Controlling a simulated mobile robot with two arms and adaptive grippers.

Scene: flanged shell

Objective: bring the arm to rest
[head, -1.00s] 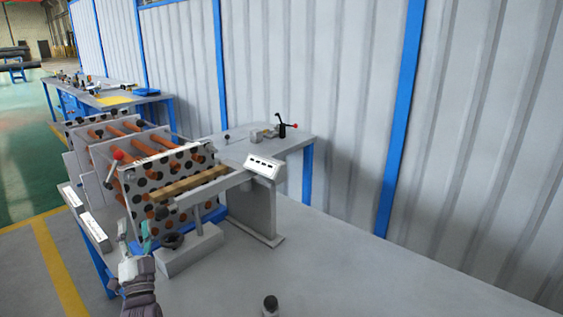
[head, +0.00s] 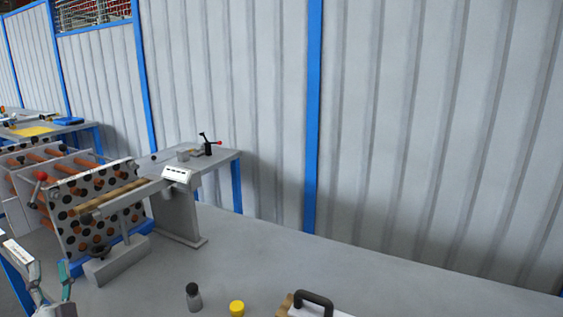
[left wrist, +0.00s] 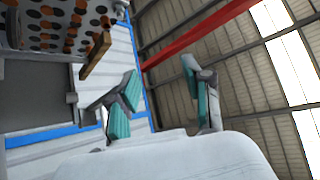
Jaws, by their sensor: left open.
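My left gripper (head: 45,268) is at the lower left of the head view, in front of the bench's left end. Its two teal-padded fingers are spread apart with nothing between them. They also show apart and empty in the left wrist view (left wrist: 160,92). A perforated plate stack with copper-coloured rods (head: 95,215) stands just behind the gripper, apart from it as far as I can see. The stack also shows at the upper left of the left wrist view (left wrist: 55,25). My right gripper is not in view.
The bench's middle is clear. A corrugated wall (head: 230,100) stands behind.

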